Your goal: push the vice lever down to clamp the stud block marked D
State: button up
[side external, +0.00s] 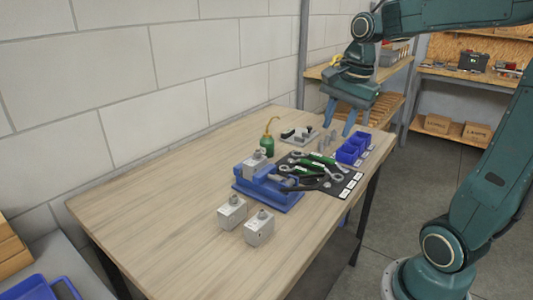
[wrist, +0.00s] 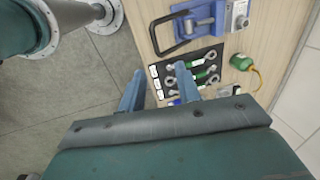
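The blue vice (side external: 270,192) stands on the wooden table, with a grey stud block (side external: 254,163) in it. The vice also shows at the top of the wrist view (wrist: 205,27), with the block (wrist: 239,15) at its right. The black lever (wrist: 160,38) is a bent bar extending from the vice toward the tool mat. Two more stud blocks (side external: 232,212) (side external: 259,229) stand in front of the vice. No letter on any block is legible. My gripper (side external: 337,130) is open and empty, above the far end of the table and well apart from the lever.
A black mat (side external: 345,187) holds green-handled wrenches beside the vice. Blue bins (side external: 351,149), a green oil can (side external: 267,143) and a grey plate with small parts (side external: 299,135) stand nearby. The table's near left (side external: 150,210) is clear. A block wall (side external: 130,90) runs behind.

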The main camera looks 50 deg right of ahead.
jog(key=shift+s+r, duration=0.15)
jog(key=shift+r, duration=0.65)
jog(key=c, duration=0.7)
grip_shut()
jog(key=w+m+g, duration=0.1)
jog(key=m, duration=1.1)
jog(key=w+m+g, duration=0.1)
jog(key=m, duration=1.1)
jog(key=w+f+m, duration=0.1)
jog(key=m, duration=1.1)
jog(key=shift+w+d+g, duration=0.1)
jog(key=shift+d+g, duration=0.15)
jog(key=shift+g, duration=0.15)
